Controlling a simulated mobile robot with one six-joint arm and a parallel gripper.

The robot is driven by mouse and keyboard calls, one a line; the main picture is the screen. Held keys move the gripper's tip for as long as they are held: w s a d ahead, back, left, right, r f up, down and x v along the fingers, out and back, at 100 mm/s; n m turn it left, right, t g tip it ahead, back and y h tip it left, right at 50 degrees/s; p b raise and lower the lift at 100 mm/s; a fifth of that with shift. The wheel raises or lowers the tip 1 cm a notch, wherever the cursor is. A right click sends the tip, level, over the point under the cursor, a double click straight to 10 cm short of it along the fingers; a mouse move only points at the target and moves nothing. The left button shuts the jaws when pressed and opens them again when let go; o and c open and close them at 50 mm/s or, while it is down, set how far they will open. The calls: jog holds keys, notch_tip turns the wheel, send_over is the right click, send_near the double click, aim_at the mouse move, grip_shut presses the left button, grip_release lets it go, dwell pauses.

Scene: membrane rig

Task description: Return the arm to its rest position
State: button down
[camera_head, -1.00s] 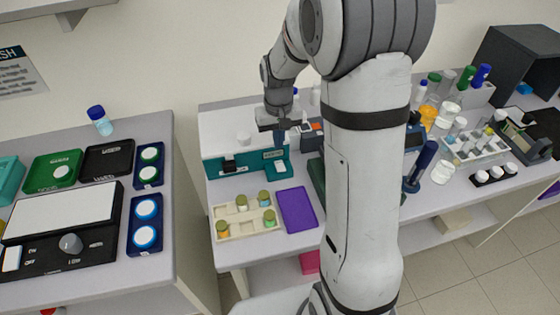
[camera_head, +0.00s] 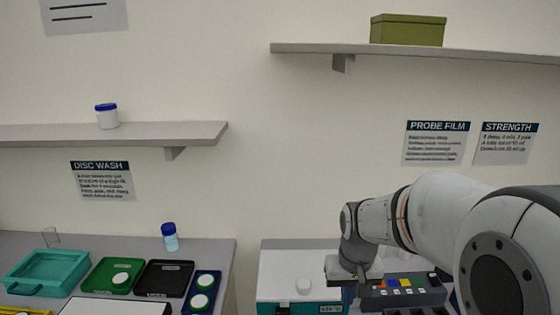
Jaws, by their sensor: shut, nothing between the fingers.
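My arm (camera_head: 440,215) reaches in from the lower right and bends down at the wrist. My gripper (camera_head: 348,290) is at the lower edge of the picture, pointing down over the right bench. It is shut with nothing in it, and its fingertips are partly cut off by the frame edge. It is just right of a white-topped teal instrument (camera_head: 285,272) and in front of a grey box with coloured buttons (camera_head: 405,290).
The left bench holds a teal tray (camera_head: 48,270), a green tray (camera_head: 112,275), a black tray (camera_head: 164,279) and a blue-capped bottle (camera_head: 169,238). Wall shelves stand at left (camera_head: 150,135) and upper right (camera_head: 460,53). The wall between them is clear.

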jog(key=s+r+t, duration=0.1)
jog(key=s+r, duration=0.1)
jog(key=s, duration=0.5)
jog(key=s+r+t, duration=0.1)
jog(key=s+r, duration=0.2)
jog(key=s, duration=0.5)
